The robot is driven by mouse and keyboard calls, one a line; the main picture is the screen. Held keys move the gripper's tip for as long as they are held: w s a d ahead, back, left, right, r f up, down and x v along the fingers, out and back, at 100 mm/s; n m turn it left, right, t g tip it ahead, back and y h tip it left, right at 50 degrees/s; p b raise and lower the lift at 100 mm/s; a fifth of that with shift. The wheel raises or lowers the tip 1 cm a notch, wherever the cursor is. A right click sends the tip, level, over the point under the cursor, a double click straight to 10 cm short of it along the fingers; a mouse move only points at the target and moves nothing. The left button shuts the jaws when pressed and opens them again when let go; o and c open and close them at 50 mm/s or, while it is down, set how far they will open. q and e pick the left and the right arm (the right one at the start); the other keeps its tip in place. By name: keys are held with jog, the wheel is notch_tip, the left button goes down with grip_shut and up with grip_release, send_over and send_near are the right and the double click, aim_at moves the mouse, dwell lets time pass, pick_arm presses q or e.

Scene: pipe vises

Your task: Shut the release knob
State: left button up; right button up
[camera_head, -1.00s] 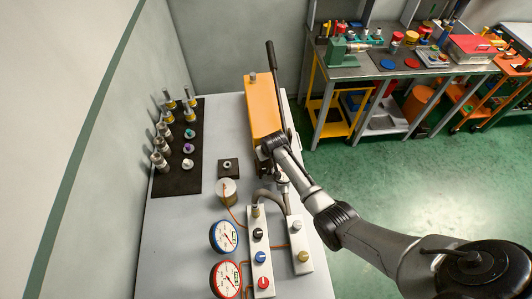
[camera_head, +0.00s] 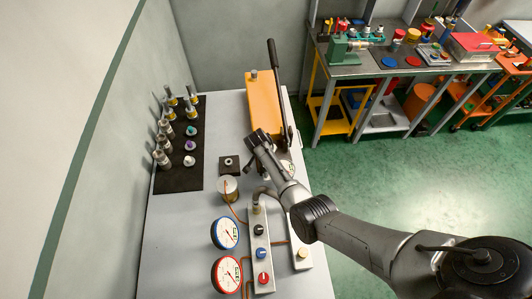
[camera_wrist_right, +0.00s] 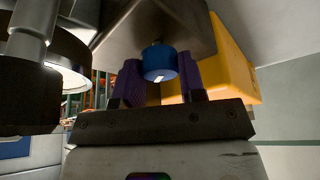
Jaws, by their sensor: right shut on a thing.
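The release knob (camera_wrist_right: 159,62) shows in the right wrist view as a small blue round knob with a white mark, below a grey metal block. My right gripper (camera_wrist_right: 160,72) has its purple fingers on either side of the knob and is shut on it. In the head view the wrist of my right arm (camera_head: 262,145) is at the near end of the orange hand pump (camera_head: 264,98), and it hides the knob and fingertips. The pump's orange body also shows in the right wrist view (camera_wrist_right: 236,62). My left gripper is not in view.
The pump's black lever (camera_head: 278,80) rises along its right side. Two gauges (camera_head: 225,233) and a valve strip (camera_head: 260,235) with coloured knobs sit nearer. A black mat (camera_head: 178,178) with several fittings lies to the left. A grey round part (camera_wrist_right: 50,80) is close left of the gripper.

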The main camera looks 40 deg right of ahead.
jog(key=m+g+b, duration=0.1)
jog(key=m+b, duration=0.1)
jog(key=m, duration=0.2)
jog(key=shift+w+f, duration=0.1)
jog(key=shift+f, duration=0.05)
jog(key=shift+m+g+b, duration=0.6)
jog(key=shift+m+b, duration=0.3)
jog(key=o, duration=0.9)
jog(key=shift+r, duration=0.2)
jog(key=shift+a+r, duration=0.1)
jog(key=shift+r, duration=0.1)
jog(key=v, duration=1.3)
jog(key=shift+w+a+r, duration=0.1)
jog(key=shift+a, duration=0.1)
